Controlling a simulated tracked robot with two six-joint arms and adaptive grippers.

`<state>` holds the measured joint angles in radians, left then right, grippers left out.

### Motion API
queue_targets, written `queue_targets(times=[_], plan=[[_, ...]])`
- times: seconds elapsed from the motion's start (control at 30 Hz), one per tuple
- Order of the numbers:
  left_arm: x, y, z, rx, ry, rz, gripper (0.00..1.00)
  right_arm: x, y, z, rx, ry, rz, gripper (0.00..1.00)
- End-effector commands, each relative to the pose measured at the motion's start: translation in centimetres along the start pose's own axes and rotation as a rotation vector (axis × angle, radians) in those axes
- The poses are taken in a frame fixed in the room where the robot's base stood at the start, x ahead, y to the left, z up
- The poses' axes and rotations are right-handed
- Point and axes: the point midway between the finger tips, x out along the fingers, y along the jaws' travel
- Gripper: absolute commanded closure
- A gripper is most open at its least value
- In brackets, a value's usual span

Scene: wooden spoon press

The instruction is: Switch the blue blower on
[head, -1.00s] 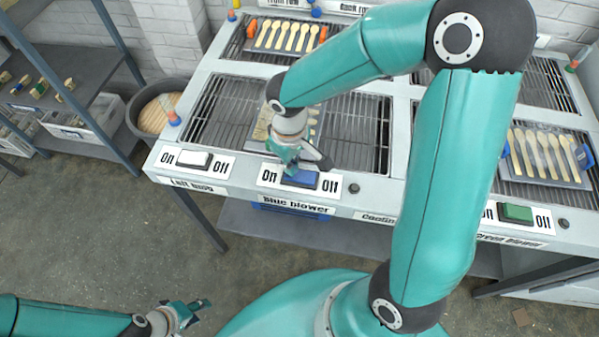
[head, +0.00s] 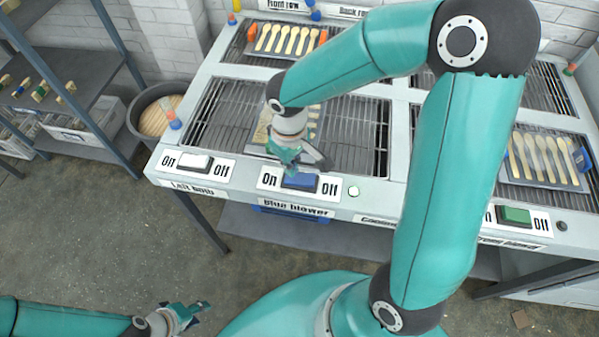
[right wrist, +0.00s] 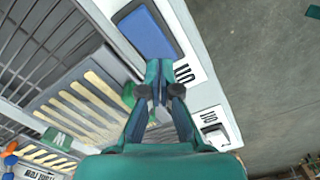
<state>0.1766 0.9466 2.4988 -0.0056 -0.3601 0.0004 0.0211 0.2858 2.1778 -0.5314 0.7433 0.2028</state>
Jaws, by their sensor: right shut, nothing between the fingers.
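The blue blower's rocker switch (head: 301,181) sits on a white plate between On at the left and Off at the right, above the "Blue blower" label (head: 297,208). It also shows as a blue block in the right wrist view (right wrist: 147,35). A round lamp (head: 354,191) right of the plate glows pale green-white. My right gripper (head: 292,170) is shut and empty, its tips at the On end of the switch. I cannot tell whether they touch it. My left gripper (head: 190,312) is low at the front, away from the bench; its opening is unclear.
The white left switch (head: 196,161) is to the left, and the green switch (head: 515,214) is to the right. A tray of wooden spoons (head: 540,160) lies on the right grille. A round bin (head: 150,115) stands at the bench's left. My right arm hides the bench's middle.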

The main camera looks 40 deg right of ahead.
Motion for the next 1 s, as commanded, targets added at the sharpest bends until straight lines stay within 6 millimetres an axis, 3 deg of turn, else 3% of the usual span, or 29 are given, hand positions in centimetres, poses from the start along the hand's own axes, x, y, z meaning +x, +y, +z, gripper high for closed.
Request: queue_targets(times=[0.53, 1.0], plan=[[-3.3, 1.2, 0.0, 0.0, 0.0, 0.0, 0.6, -4.7, 0.0, 0.0, 0.0, 0.001, 0.0, 1.0], [-3.4, 1.2, 0.0, 0.0, 0.0, 0.0, 0.6, -5.0, 0.0, 0.0, 0.0, 0.0, 0.0, 1.0]])
